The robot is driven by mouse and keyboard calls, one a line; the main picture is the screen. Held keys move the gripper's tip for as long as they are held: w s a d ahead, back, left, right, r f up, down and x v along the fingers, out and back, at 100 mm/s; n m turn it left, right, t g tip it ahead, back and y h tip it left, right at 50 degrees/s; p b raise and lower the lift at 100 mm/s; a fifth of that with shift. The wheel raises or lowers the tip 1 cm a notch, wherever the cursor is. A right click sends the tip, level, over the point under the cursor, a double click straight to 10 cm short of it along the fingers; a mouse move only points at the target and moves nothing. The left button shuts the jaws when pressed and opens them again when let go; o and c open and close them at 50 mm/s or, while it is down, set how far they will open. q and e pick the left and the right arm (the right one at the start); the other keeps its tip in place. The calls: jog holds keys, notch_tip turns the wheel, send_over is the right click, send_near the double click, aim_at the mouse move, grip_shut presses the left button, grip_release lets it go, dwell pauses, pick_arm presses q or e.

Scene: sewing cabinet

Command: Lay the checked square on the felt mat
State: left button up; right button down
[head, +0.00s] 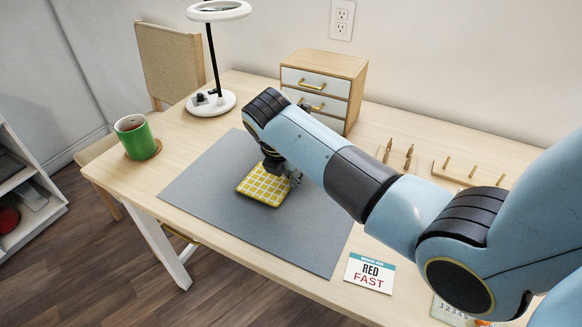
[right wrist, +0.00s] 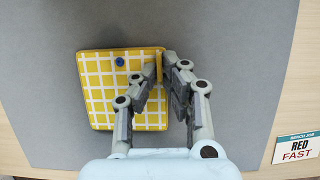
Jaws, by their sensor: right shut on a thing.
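The checked square (head: 262,188) is yellow with white lines and looks flat. It is over the middle of the grey felt mat (head: 225,175); I cannot tell whether it touches the mat or is held just above it. In the right wrist view the square (right wrist: 100,95) shows a small blue round spot near its upper part. My right gripper (head: 287,174) is shut on the square's right edge, with fingers on either side of it in the right wrist view (right wrist: 163,66). My left gripper is out of view.
A green mug (head: 134,138) on a coaster and a white lamp (head: 211,103) stand left and behind the mat. A drawer cabinet (head: 325,78) is at the back. Wooden pegs (head: 408,157) and a rack stand at right. A "RED FAST" card (head: 369,274) lies beside the mat.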

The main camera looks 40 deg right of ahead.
jog(key=shift+f, duration=0.1)
dwell(0.3)
jog(key=c, duration=1.4)
grip_release()
jog(key=v, duration=1.2)
